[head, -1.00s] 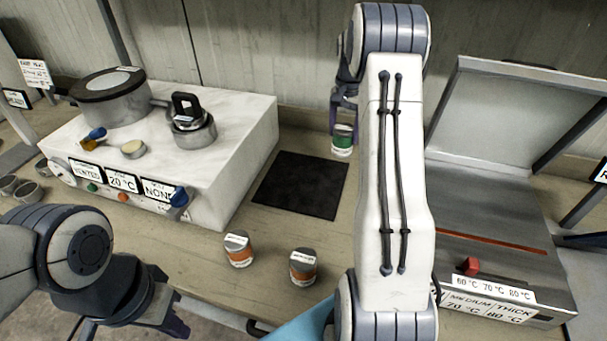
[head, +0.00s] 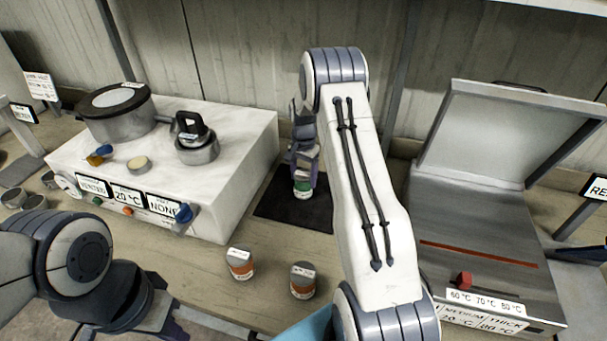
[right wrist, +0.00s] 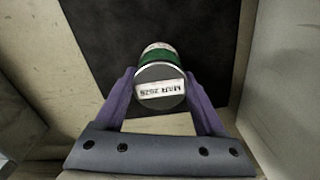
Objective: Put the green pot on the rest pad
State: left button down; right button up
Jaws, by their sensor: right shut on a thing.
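The green pot (head: 303,187) is a small white-and-green can with a grey lid, held by my right gripper (head: 304,172) over the black rest pad (head: 277,197). In the right wrist view the pot (right wrist: 158,62) is between the purple fingers of the right gripper (right wrist: 160,98), its lid labelled "MAR 2026", with the dark pad (right wrist: 195,30) behind it. I cannot tell whether the pot touches the pad. My left gripper (head: 170,325) is at the lower left, away from the pot, and its fingers are only partly visible.
Two orange-banded pots (head: 240,264) (head: 303,280) stand on the bench in front of the pad. A white machine (head: 232,190) with a large lidded pan (head: 115,112) is to the left. An open grey press (head: 480,235) stands to the right.

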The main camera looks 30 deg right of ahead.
jog(key=shift+f, duration=0.2)
jog(key=o, duration=1.5)
jog(key=shift+r, duration=0.1)
